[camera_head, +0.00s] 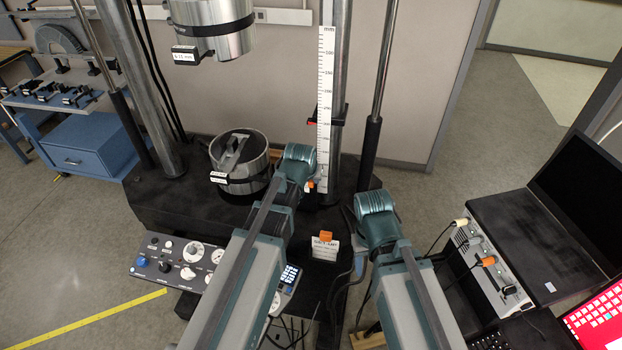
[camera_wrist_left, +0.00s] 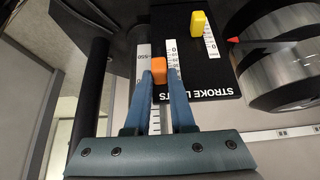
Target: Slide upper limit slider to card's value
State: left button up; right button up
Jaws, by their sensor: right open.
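My left gripper (camera_head: 308,183) is down at the stroke-limits panel by the foot of the tall scale. In the left wrist view its two blue fingers (camera_wrist_left: 160,72) stand close on both sides of an orange slider (camera_wrist_left: 159,69), which looks gripped. A yellow slider (camera_wrist_left: 198,24) sits on a second short scale beside it. The panel (camera_wrist_left: 205,88) is black with "STROKE LIMITS" lettering. A white card (camera_head: 325,252) with an orange clip stands on the black base; its text is too small to read. My right gripper is hidden behind its wrist in the head view.
A tall white mm scale (camera_head: 325,100) and metal columns rise behind the left gripper. A metal cylinder (camera_head: 240,160) stands left of it, another (camera_head: 212,28) hangs above. A knob panel (camera_head: 178,258) is at front left. A laptop (camera_head: 585,195) and a grey instrument box (camera_head: 490,265) are right.

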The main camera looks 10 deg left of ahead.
aim_at(311, 182)
pick_arm(q)
grip_shut()
jog(key=shift+f+b, duration=0.75)
jog(key=shift+b, duration=0.05)
jog(key=o, duration=0.7)
grip_release()
jog(key=shift+p+v, duration=2.6)
jog(key=shift+v, duration=0.5)
